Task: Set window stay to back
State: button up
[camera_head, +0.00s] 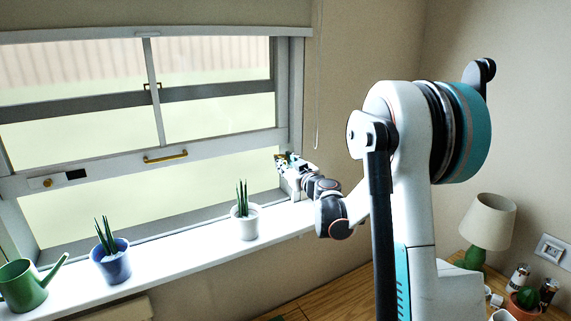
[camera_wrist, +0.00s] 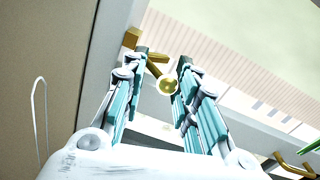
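The window stay shows in the wrist view as a brass arm with a round knob (camera_wrist: 167,84), running from a brass block (camera_wrist: 132,38) beside the frame. My gripper (camera_wrist: 162,62) is open, with one fingertip on each side of the brass arm. The knob lies between the fingers in the picture; I cannot tell whether either finger touches it. In the head view my gripper (camera_head: 284,160) is at the right end of the raised lower sash (camera_head: 110,168) and hides most of the stay there.
A white potted plant (camera_head: 245,222) stands on the sill (camera_head: 190,254) below my gripper. A blue pot (camera_head: 112,264) and a green watering can (camera_head: 24,286) stand farther left. A brass pull handle (camera_head: 165,156) is on the sash. A cord (camera_head: 319,100) hangs right of the window.

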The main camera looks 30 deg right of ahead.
jog(key=shift+r+n+y, duration=0.1)
jog(key=shift+n+y, duration=0.2)
jog(key=shift+y, duration=0.2)
dwell(0.4)
jog(key=shift+s+d+n+y, duration=0.1)
jog(key=shift+d+n+y, duration=0.35)
jog(key=shift+y, duration=0.35)
jog(key=shift+s+d+n+y, duration=0.1)
jog(key=shift+d+n+y, duration=0.1)
jog(key=shift+n+y, duration=0.5)
jog(key=shift+d+n+g+y+p, duration=0.15)
jog(key=shift+d+n+g+y, duration=0.15)
jog(key=shift+n+g+y, duration=0.6)
jog(key=shift+d+n+g+y+p, duration=0.1)
jog(key=shift+d+n+g+y, duration=0.35)
jog(key=shift+y, duration=1)
jog(key=shift+d+n+g+y+p, duration=0.15)
jog(key=shift+n+g+y, duration=0.2)
jog(key=shift+n+y, duration=0.7)
jog(key=shift+c, duration=0.3)
jog(key=shift+s, duration=0.1)
jog(key=o, duration=1)
jog(key=shift+a, duration=0.2)
jog(key=shift+d, duration=0.2)
